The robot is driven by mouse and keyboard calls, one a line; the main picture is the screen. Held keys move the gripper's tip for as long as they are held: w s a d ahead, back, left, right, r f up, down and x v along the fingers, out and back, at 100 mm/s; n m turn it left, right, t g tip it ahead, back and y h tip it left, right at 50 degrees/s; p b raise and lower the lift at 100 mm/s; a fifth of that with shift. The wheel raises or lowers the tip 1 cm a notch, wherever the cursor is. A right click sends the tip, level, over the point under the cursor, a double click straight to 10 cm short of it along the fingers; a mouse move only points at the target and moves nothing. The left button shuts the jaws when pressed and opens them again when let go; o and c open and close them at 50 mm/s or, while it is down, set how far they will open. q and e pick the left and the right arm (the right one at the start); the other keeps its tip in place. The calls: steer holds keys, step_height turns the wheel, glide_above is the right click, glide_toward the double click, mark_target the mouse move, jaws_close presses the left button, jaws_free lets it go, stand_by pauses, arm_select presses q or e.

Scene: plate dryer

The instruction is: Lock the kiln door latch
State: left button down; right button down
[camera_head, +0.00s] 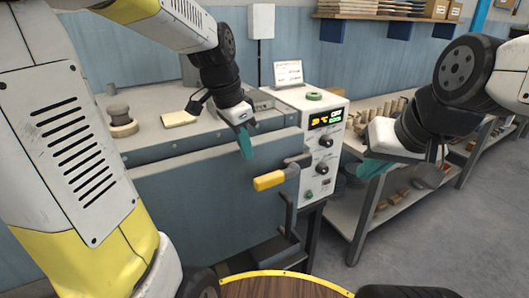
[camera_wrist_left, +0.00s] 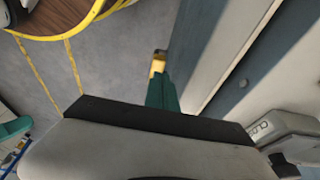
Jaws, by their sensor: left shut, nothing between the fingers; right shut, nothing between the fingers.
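The kiln door (camera_head: 205,215) is a blue-grey panel on the front of the kiln and looks shut against it. Its latch has a yellow grip (camera_head: 270,180) on a dark bar at the door's right edge; the grip points left, roughly level. The yellow grip also shows in the left wrist view (camera_wrist_left: 157,66), just past my fingertips. My left gripper (camera_head: 246,145) has teal fingers, is shut and empty, and hangs above and left of the grip, apart from it in the head view. My right gripper (camera_head: 368,180) is shut and empty, right of the control panel.
The control panel (camera_head: 325,150) with a lit display and knobs stands right of the door. A workbench (camera_head: 400,185) with several small pieces is behind my right gripper. A round wooden top with a yellow rim (camera_head: 270,286) is at the bottom. Grey floor is open at right.

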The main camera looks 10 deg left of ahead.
arm_select(q)
steer(key=s+a+r, duration=0.1)
steer(key=a+r, duration=0.1)
steer(key=shift+s+a+r, duration=0.25)
steer(key=shift+s+r, duration=0.1)
steer(key=shift+s, duration=0.05)
steer(key=s+r+n+t, duration=0.1)
steer(key=s+n+t, duration=0.3)
steer(key=s+n, duration=0.6)
steer(key=shift+a, duration=0.3)
steer(key=shift+r, duration=0.1)
stand_by(0.3)
